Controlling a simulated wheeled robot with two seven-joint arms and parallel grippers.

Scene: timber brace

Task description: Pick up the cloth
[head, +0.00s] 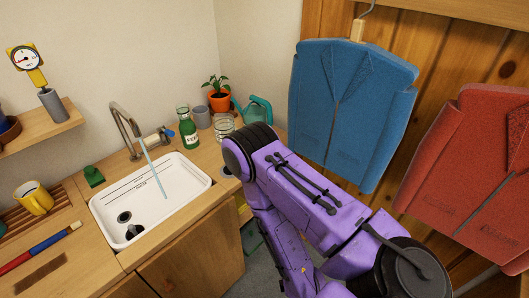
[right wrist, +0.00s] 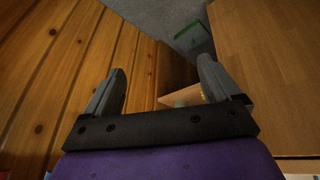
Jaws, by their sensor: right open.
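No thing in view is clearly recognizable as the cloth. A flat green thing (right wrist: 216,24) lies on the grey floor in the right wrist view, and a bit of green (head: 252,238) shows low beside my arm in the head view. I cannot tell whether either is the cloth. My right gripper (right wrist: 161,78) is open, with its two grey fingers apart and nothing held between them. It points down past the wooden panels toward the floor. In the head view my purple right arm hides it. My left gripper is not in view.
A white sink (head: 150,200) with running water is set in the wooden counter (head: 196,240). A green bottle (head: 187,130), a potted plant (head: 219,98) and a teal watering can (head: 257,110) stand behind it. Blue (head: 345,110) and red (head: 475,170) jackets hang at right.

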